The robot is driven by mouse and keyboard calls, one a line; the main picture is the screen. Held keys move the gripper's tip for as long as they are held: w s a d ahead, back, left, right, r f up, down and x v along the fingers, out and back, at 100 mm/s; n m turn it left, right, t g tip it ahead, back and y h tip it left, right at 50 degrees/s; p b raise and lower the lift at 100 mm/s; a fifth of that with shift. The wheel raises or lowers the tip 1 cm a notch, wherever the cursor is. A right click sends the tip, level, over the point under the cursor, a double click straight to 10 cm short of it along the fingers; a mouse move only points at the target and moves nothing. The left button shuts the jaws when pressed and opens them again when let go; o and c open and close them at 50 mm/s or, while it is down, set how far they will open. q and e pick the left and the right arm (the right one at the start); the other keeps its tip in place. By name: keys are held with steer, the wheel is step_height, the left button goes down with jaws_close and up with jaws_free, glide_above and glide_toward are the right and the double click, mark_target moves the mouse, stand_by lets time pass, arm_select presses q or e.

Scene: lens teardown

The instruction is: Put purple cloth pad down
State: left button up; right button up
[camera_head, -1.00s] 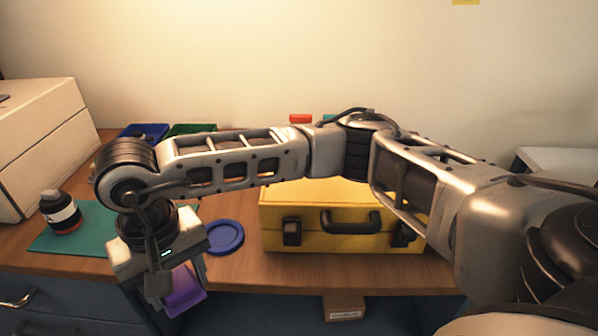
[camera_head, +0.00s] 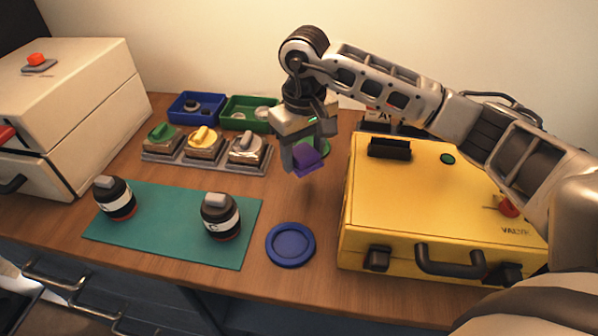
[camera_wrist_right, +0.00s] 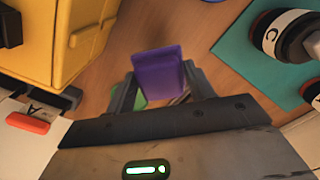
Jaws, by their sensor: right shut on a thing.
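The purple cloth pad (camera_head: 308,160) is between the fingers of my right gripper (camera_head: 304,158), which is shut on it. The gripper holds it in the air over the table, left of the yellow case. In the right wrist view the pad (camera_wrist_right: 160,72) shows as a purple block between the two fingers (camera_wrist_right: 160,90). A green round thing (camera_head: 318,148) lies behind the gripper and is partly hidden. A blue round dish (camera_head: 291,244) lies on the table nearer the front edge, apart from the pad. My left gripper is not in view.
The yellow case (camera_head: 430,200) stands at the right. A teal mat (camera_head: 165,228) holds two dark lens barrels (camera_head: 220,217). A grey tray (camera_head: 180,160) bears green, yellow and white-topped pieces. Blue (camera_head: 178,108) and green (camera_head: 235,122) bins stand behind. Bare table surrounds the blue dish.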

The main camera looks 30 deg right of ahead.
mark_target(303, 189)
step_height(303, 189, down, 3)
steer(key=shift+f, duration=0.1)
step_height(303, 189, down, 3)
steer(key=shift+s+p, duration=0.1)
steer(key=shift+p, duration=0.3)
steer(key=shift+f, duration=0.25)
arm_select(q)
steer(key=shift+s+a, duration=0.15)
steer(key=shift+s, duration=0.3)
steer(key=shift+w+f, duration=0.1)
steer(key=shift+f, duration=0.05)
arm_select(e)
steer(key=shift+f, duration=0.1)
